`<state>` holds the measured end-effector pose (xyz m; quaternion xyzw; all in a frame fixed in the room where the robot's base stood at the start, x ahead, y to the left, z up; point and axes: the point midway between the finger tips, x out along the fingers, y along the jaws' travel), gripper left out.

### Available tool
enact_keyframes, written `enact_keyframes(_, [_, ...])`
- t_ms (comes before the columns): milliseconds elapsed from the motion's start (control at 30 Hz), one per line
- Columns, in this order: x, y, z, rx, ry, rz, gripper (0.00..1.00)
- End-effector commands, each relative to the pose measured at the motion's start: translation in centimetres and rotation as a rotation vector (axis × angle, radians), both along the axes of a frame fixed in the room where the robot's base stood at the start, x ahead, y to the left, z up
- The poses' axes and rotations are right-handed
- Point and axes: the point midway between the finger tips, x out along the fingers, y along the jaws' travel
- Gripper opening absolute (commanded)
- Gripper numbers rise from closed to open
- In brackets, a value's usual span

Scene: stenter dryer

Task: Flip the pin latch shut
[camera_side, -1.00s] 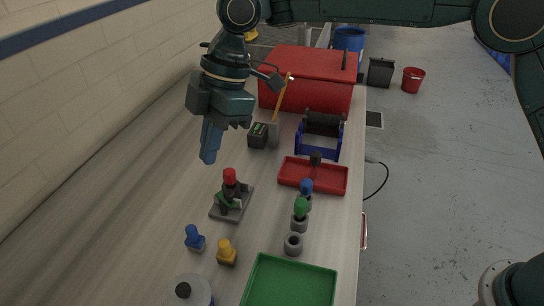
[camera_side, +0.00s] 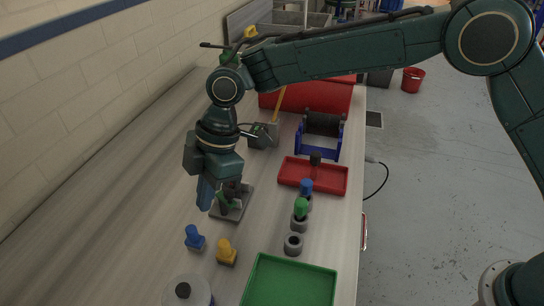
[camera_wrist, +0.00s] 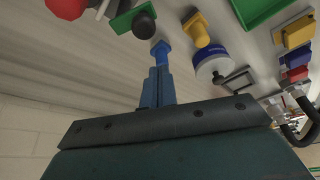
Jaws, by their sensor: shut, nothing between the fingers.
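The pin latch, a grey base plate (camera_side: 238,211) with a green lever (camera_side: 226,200) and dark upright parts, sits on the bench. My gripper hides its red knob in the side view. In the wrist view the red knob (camera_wrist: 66,6) is cut by the top left edge, beside the green lever (camera_wrist: 128,18) with its black ball (camera_wrist: 143,25). My gripper (camera_side: 205,207) is shut and empty, its blue fingers pointing down just left of the latch in the side view. The fingers (camera_wrist: 158,74) also show in the wrist view, apart from the latch. I cannot tell whether the lever is fully over.
A blue peg (camera_side: 194,238) and a yellow peg (camera_side: 226,252) stand in front of the latch. A red tray (camera_side: 313,178), grey sockets with pegs and a green tray (camera_side: 290,283) lie to the right. The bench left of my gripper is clear.

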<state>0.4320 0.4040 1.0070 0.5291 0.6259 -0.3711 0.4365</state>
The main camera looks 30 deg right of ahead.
Motion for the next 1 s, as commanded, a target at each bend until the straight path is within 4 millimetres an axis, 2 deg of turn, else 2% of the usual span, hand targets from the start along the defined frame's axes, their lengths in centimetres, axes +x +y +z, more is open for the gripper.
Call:
enact_keyframes(100, [0.4,-1.5,0.0,0.001,-0.003,-0.004,0.0])
enact_keyframes(300, [0.5,-2.8,-0.3,0.001,-0.002,-0.003,0.0])
enact_keyframes(1000, [0.6,-3.2,-0.3,0.002,-0.002,0.028,0.0])
